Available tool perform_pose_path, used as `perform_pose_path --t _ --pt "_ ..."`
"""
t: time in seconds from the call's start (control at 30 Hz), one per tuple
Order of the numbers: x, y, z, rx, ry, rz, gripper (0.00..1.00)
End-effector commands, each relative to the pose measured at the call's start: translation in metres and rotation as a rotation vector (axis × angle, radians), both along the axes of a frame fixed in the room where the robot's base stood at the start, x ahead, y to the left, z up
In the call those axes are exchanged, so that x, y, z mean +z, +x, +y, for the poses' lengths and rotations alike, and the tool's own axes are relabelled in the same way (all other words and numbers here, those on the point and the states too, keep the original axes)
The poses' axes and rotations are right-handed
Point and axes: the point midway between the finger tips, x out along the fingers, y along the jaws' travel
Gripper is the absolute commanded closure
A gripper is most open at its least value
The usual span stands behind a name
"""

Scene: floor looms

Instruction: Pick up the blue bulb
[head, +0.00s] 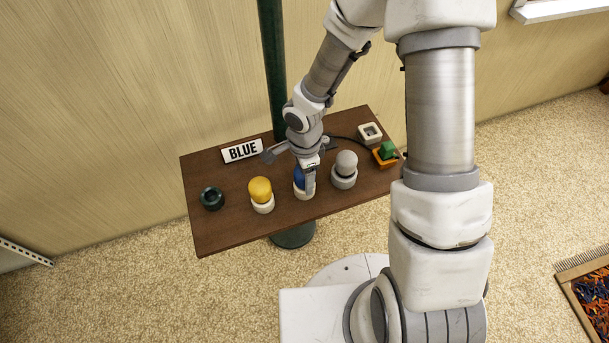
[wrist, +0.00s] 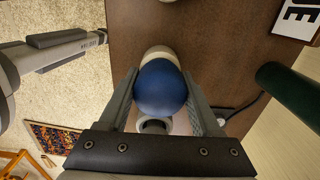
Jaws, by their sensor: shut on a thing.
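The blue bulb (head: 299,178) stands on a white base (head: 304,193) near the front middle of the small brown table, partly hidden by my gripper in the head view. In the wrist view the blue bulb (wrist: 161,87) fills the space between the two fingers. My gripper (head: 308,180) reaches down from above, and in the wrist view my gripper (wrist: 162,95) has a finger against each side of the bulb. It is shut on the bulb. I cannot tell whether the bulb is clear of its base. A sign reading BLUE (head: 242,150) stands at the table's back left.
On the table (head: 231,223), a yellow bulb (head: 260,189) stands left and a grey bulb (head: 346,162) right, both close by. A dark post (head: 274,70) rises behind.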

Motion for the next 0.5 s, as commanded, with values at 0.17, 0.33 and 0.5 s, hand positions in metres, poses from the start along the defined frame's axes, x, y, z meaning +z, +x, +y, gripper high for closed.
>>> perform_pose_path --t 0.17,0.33,0.5 --pt "0.002 0.0 0.0 -0.001 0.0 -0.001 0.91" --pt "0.015 0.001 0.0 -0.001 0.0 -0.003 0.91" --pt "0.043 0.001 0.0 -0.001 -0.001 -0.005 0.91"
